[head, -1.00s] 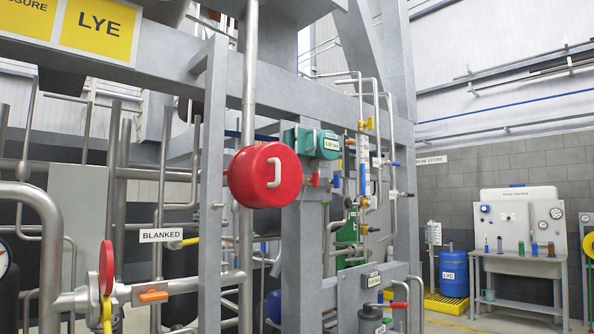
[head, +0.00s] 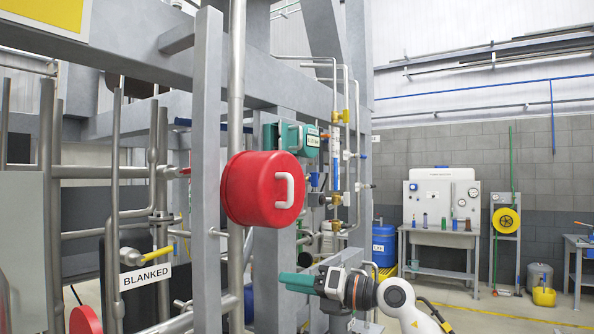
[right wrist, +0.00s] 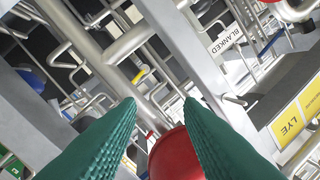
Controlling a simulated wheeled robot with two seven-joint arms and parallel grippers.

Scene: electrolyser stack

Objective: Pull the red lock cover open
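The red lock cover (head: 243,190) is a round red drum with a pale D-shaped handle (head: 285,191) on its front face. It hangs beside a grey vertical post and a pipe, and looks closed. My right gripper (head: 290,281) is below and slightly right of the cover in the head view, its green fingers pointing left, clear of the handle. In the right wrist view its two green fingers (right wrist: 158,102) are apart with nothing held. The red cover (right wrist: 175,155) shows beyond and between them; its handle is not visible there. My left gripper is not in view.
Grey posts (head: 208,150) and pipes surround the cover. A teal box (head: 298,138) sits behind it to the right. A BLANKED sign (head: 146,277) with a yellow-handled valve is at lower left. A bench (head: 440,238) and blue drum (head: 384,245) stand farther back.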

